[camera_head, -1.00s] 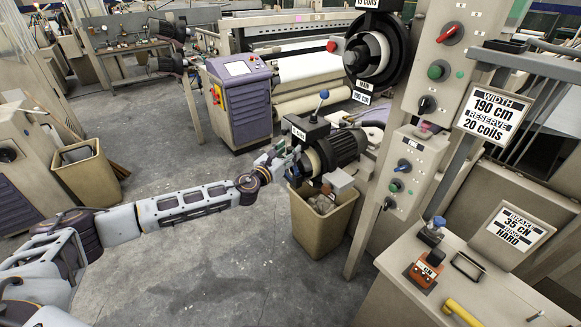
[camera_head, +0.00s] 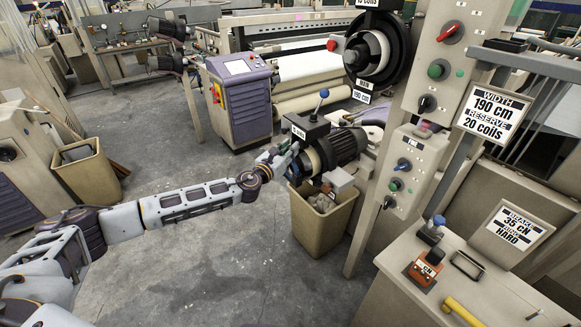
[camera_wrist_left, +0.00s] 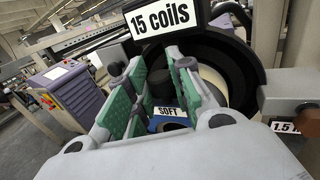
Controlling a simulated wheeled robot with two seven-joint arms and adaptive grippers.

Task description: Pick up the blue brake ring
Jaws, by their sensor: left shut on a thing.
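In the left wrist view, the blue brake ring (camera_wrist_left: 157,125) with a "SOFT" label sits low between the green-padded fingers. A dark round knob stands above the label. My left gripper (camera_wrist_left: 158,78) is shut on the blue brake ring, with a pad on each side. In the head view, my left gripper (camera_head: 287,152) is at the front of the yarn feeder (camera_head: 338,148), left of its dark motor. My right gripper is not in view.
A "15 coils" sign (camera_wrist_left: 165,20) and the feeder's large dark ring (camera_wrist_left: 228,70) are close ahead of the gripper. A tan bin (camera_head: 318,232) stands below the feeder. A control post (camera_head: 410,175) and a bench with blocks (camera_head: 480,285) are at right.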

